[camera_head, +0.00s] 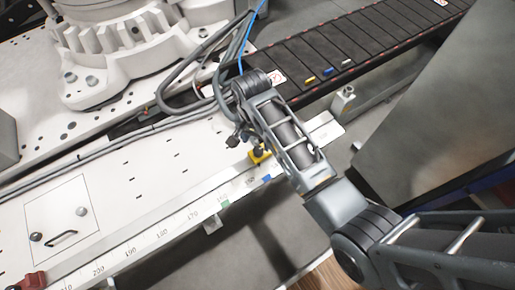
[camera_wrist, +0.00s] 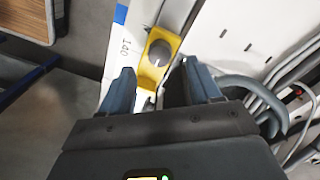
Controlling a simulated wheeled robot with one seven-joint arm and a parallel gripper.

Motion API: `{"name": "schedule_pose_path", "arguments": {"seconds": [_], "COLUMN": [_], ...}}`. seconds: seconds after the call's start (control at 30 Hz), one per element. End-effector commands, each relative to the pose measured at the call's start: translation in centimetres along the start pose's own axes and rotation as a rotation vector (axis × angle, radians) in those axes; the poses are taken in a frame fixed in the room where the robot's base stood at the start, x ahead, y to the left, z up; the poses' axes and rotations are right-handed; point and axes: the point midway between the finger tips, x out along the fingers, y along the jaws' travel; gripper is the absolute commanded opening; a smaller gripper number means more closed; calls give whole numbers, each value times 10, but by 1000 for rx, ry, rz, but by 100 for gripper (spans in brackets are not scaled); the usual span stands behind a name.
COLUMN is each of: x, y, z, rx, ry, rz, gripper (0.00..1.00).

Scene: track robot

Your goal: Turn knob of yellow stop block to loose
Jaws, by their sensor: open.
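The yellow stop block (camera_head: 258,158) sits on the edge of the white track, by the ruler strip, partly hidden by my arm in the head view. In the wrist view the yellow stop block (camera_wrist: 149,79) carries a dark round knob (camera_wrist: 159,53) on top. My gripper (camera_wrist: 152,78) is open, with its two fingers apart on either side of the block's lower part in that view. The knob shows just beyond the fingertips, and nothing is seen held. In the head view my gripper (camera_head: 240,138) is at the block, its fingers hard to make out.
A ruler strip (camera_head: 162,233) runs along the track's front edge. A blue mark (camera_wrist: 120,14) is beside the block. Grey cables (camera_head: 196,72) loop behind my arm. A red block (camera_head: 33,281) is at lower left. A grey metal panel (camera_head: 432,90) stands at right.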

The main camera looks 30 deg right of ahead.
Motion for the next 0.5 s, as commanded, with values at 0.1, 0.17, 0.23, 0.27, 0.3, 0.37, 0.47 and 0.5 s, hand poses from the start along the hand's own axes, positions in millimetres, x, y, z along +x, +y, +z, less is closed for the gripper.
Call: {"name": "schedule_pose_path", "arguments": {"seconds": [0.1,0.17,0.23,0.27,0.3,0.37,0.47,0.5], "x": [23,31,40,43,46,50,54,54], "y": [1,1,1,1,0,0,1,1], "z": [0,0,0,0,0,0,0,0], "rx": [0,-1,-1,-1,-1,-2,-2,-2], "ry": [-1,-1,-1,0,1,0,1,1], "rz": [2,1,2,1,0,0,0,0], "gripper": [63,63,63,63,63,63,63,63]}}
